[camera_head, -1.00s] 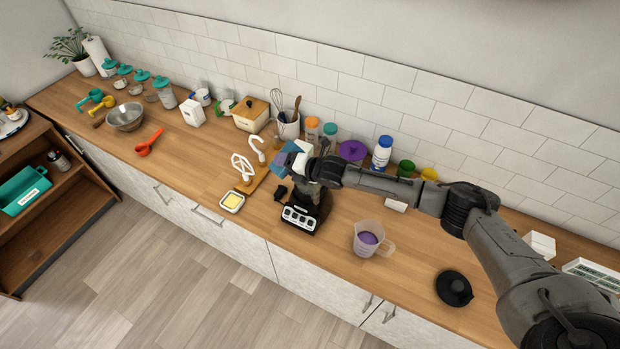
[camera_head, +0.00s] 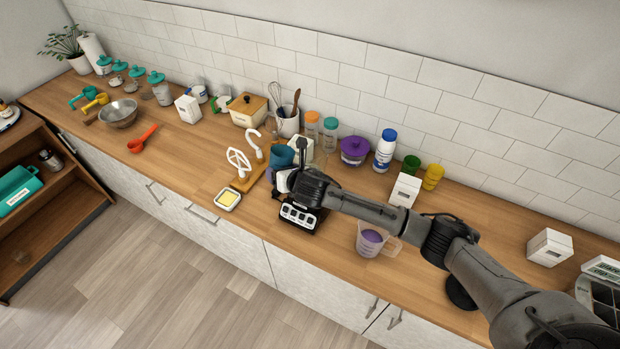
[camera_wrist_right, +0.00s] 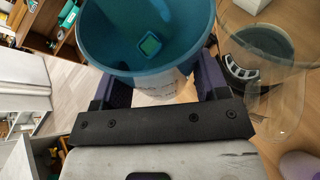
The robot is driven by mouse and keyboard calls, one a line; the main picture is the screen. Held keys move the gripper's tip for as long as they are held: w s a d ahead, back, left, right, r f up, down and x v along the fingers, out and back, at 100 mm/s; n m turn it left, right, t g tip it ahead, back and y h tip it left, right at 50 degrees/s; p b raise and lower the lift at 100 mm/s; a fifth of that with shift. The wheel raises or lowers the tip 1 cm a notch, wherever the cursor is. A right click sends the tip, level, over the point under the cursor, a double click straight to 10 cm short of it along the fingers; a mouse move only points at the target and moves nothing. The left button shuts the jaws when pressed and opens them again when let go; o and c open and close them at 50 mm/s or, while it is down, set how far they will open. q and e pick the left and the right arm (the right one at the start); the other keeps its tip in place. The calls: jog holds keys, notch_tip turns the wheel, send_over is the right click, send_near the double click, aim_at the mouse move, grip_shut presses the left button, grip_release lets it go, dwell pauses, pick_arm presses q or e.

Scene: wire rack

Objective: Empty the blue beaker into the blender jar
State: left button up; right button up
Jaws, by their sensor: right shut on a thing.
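My right gripper (camera_head: 284,182) is shut on the blue beaker (camera_head: 281,158), which it holds nearly upright above the counter. In the right wrist view the beaker (camera_wrist_right: 103,40) sits between the fingers (camera_wrist_right: 158,92), its mouth facing the camera. A small square with a bright teal edge shows inside; I cannot tell whether it is loose. My left gripper is not in view.
A clear measuring cup with purple contents (camera_head: 370,240) stands right of the blender. A butter dish (camera_head: 228,199) and white hook-shaped attachments (camera_head: 240,162) are to the left. A utensil crock (camera_head: 287,123), jars and a white carton (camera_head: 404,190) stand behind.

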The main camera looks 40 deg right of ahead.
aim_at(287, 162)
notch_tip(287, 162, up, 4)
jog(key=n+h+p, duration=0.1)
jog(key=p, duration=0.2)
jog(key=shift+w+f+p, duration=0.1)
jog(key=shift+p, duration=0.25)
jog(key=shift+r+n+t+h+p, duration=0.4)
jog(key=shift+r+n+h+p, duration=0.15)
jog(key=shift+p, duration=0.2)
jog(key=shift+f, duration=0.1)
jog(key=shift+s+d+f+m+g+h, duration=0.1)
jog(key=shift+s+d+m+g+h, duration=0.2)
jog(key=shift+s+d+m+h, duration=0.4)
jog(key=s+a+r+n+y, duration=0.2)
jog(key=s+a+r, duration=0.4)
jog(key=s+r, duration=0.2)
jog(key=s+a+r+n+y, duration=0.2)
jog(key=s+a+r, duration=0.4)
jog(key=s+r, duration=0.2)
jog(key=shift+s+r+t, duration=0.2)
jog(key=shift+r+t, duration=0.2)
jog(key=shift+r, duration=0.4)
